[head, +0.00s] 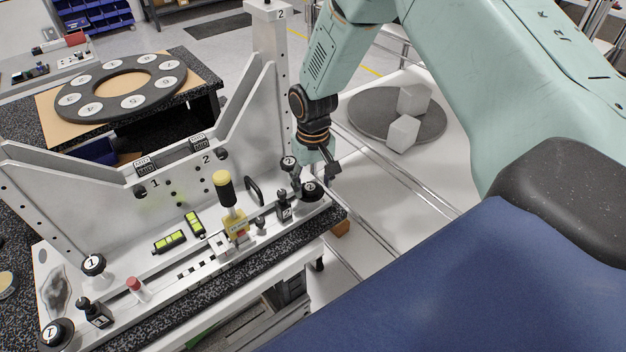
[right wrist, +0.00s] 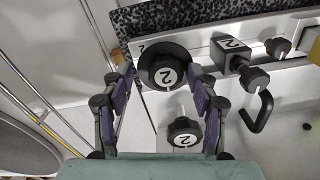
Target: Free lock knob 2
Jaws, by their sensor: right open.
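Two round black knobs with a white "2" label are at the right end of the mirror fixture, and I cannot tell which is the lock knob. The larger, low one (head: 311,190) sits at the base corner; the smaller one (head: 289,162) stands just behind it. My right gripper (head: 328,168) is open beside them. In the right wrist view the larger knob (right wrist: 163,72) appears between the fingertips of the gripper (right wrist: 162,88); the smaller knob (right wrist: 183,132) appears between the fingers, nearer the palm. Neither is gripped. My left gripper is out of view.
A black block marked 2 (head: 284,208) and a black hook-shaped handle (head: 254,190) are close by. A yellow-topped handle (head: 224,188) stands mid-fixture. Rails (head: 390,165) and a round dark plate with pale blocks (head: 370,115) lie to the right.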

